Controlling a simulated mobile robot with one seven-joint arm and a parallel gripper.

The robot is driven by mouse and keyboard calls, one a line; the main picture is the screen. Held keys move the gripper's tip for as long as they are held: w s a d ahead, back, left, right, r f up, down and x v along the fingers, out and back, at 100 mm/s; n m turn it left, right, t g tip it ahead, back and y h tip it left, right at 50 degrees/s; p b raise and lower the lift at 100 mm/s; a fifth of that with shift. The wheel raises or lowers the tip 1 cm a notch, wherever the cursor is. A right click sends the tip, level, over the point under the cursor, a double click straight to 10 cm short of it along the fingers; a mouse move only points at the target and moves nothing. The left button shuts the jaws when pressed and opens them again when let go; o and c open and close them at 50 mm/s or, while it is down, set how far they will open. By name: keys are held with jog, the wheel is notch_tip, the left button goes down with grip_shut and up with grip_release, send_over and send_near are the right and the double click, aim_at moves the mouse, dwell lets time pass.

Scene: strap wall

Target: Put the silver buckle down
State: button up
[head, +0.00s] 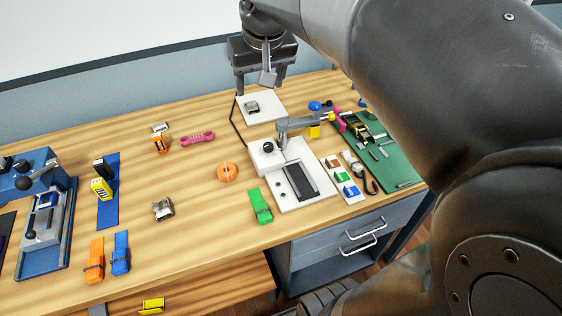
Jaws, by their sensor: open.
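A silver buckle (251,107) lies on a white square plate (270,113) at the back of the table. My gripper (260,87) is above that plate, pointing down. Its two fingers are apart and nothing shows between them. The buckle is below the fingers and appears clear of them. A second silver buckle (163,209) lies on bare wood in the middle of the table. Which of the two the task means, I cannot tell.
A white press-like device (300,185) stands right of centre, with a green strap roll (260,205) beside it. An orange roll (228,172) lies nearby. A blue clamp device (45,230) is at left, a green mat (395,165) at right.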

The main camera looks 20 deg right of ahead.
jog(key=s+f, duration=0.4)
jog(key=s, duration=0.4)
jog(key=s+a+f+t, duration=0.1)
jog(key=s+f, duration=0.4)
jog(key=s, duration=0.3)
jog(key=shift+s+t, duration=0.15)
jog(key=shift+t, duration=0.15)
jog(key=shift+a, duration=0.1)
jog(key=o, duration=0.5)
jog(key=m+g+y, duration=0.7)
jog(key=m+y, duration=0.7)
jog(key=m, duration=0.2)
send_near(162, 205)
jog(key=x, duration=1)
jog(key=shift+a, duration=0.2)
